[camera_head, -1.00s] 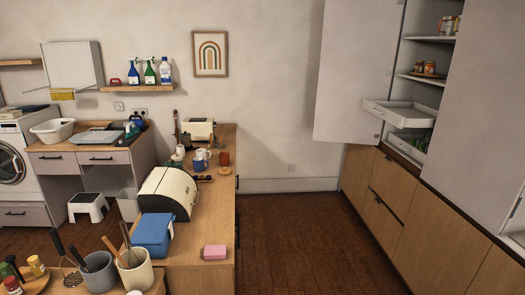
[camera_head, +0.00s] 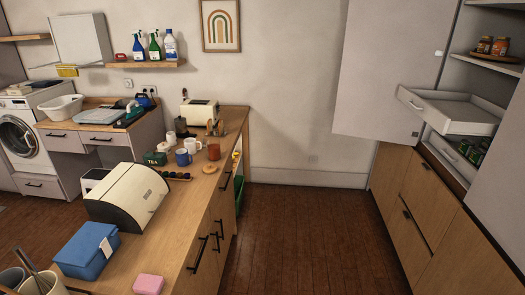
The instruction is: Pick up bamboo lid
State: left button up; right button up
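A small round, light-wood disc (camera_head: 209,168) lies flat on the wooden counter (camera_head: 203,195), near its right edge. It looks like the bamboo lid, but it is small in the picture and I cannot be sure. A brown-red mug or pot (camera_head: 214,151) stands just behind it. Neither of my grippers shows in the view, and nothing is seen touching the disc.
A blue mug (camera_head: 183,158), a green tea tin (camera_head: 155,158) and a cream bread bin (camera_head: 128,195) share the counter. A blue box (camera_head: 87,250) and a pink block (camera_head: 148,284) are nearer. Open floor (camera_head: 295,240) lies right of the counter. An open drawer (camera_head: 455,110) juts out at right.

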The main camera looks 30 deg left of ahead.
aim_at(210, 168)
jog(key=i+u, duration=0.75)
jog(key=i+l+u, duration=0.15)
jog(key=i+u, duration=0.25)
jog(key=i+l+u, duration=0.2)
jog(key=u, duration=0.15)
